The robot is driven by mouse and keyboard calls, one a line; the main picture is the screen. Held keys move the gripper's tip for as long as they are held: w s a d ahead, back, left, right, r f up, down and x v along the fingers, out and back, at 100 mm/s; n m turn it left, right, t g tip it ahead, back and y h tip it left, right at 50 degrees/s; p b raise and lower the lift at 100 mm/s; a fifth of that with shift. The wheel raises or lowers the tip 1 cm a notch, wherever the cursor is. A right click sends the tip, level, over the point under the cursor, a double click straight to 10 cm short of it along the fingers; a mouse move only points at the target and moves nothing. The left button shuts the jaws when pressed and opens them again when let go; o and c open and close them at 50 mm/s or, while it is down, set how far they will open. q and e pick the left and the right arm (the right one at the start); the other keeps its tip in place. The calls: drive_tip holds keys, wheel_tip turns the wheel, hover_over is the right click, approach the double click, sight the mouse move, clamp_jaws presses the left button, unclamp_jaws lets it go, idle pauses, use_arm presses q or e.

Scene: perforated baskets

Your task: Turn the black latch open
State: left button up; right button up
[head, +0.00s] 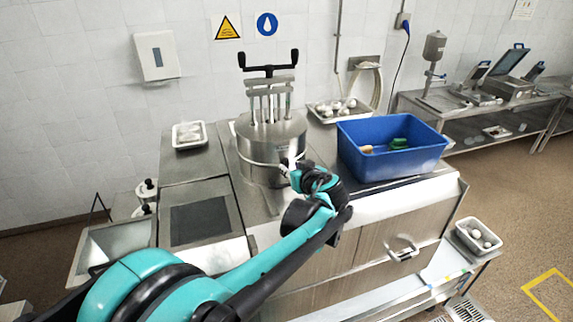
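A round steel vessel (258,140) stands on the steel counter, with a press frame (270,92) and a black double-ended handle (268,68) on top. My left arm reaches in from the lower left. Its gripper (288,168) is at the front right side of the vessel, close to its wall. A small dark part shows at the gripper's tip; I cannot tell whether it is the black latch or a finger. The wrist hides that side of the vessel, and whether the fingers are apart is too small to tell. My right gripper is not in view.
A blue bin (385,165) with a few items stands on the counter just right of my wrist. A white tray (189,142) is at the left, and another tray (338,118) with white pieces is behind. The counter's left part is mostly clear.

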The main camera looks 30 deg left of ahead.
sight(288, 165)
use_arm(q)
drive_tip(key=x, duration=0.6)
drive_tip(key=shift+d+p, duration=0.1)
drive_tip(key=shift+p, duration=0.2)
clamp_jaws()
